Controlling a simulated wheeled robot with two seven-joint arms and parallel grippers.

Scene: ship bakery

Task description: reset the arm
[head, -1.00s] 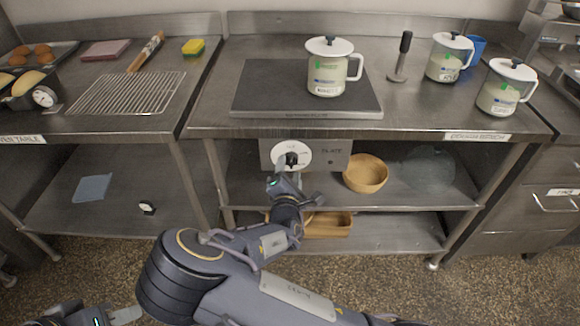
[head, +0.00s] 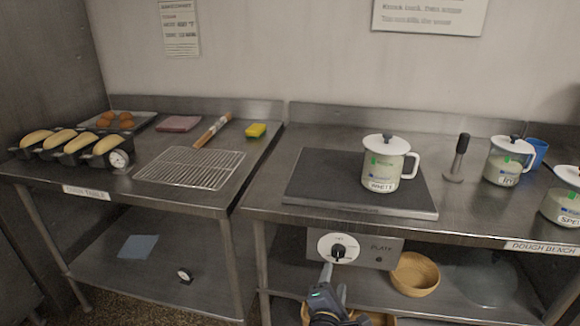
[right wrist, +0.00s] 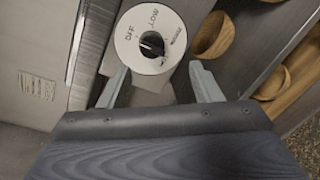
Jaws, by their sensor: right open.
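My right gripper (head: 333,284) is in the lower middle of the head view, just below and in front of the round white dial (head: 338,248) on the plate's control box. In the right wrist view its two fingers (right wrist: 163,88) are spread apart with nothing between them. The dial (right wrist: 150,38) with its black knob lies beyond the fingertips there, and a gap seems to separate them. The dial carries the words OFF and LOW. My left gripper is out of the head view.
A lidded white jar (head: 388,165) stands on the dark hot plate (head: 315,185). More jars (head: 507,162) and a black-handled tool (head: 457,155) stand to the right. A wire rack (head: 190,168) and loaf tins are on the left table. Wooden bowls (head: 414,274) sit on the shelf below.

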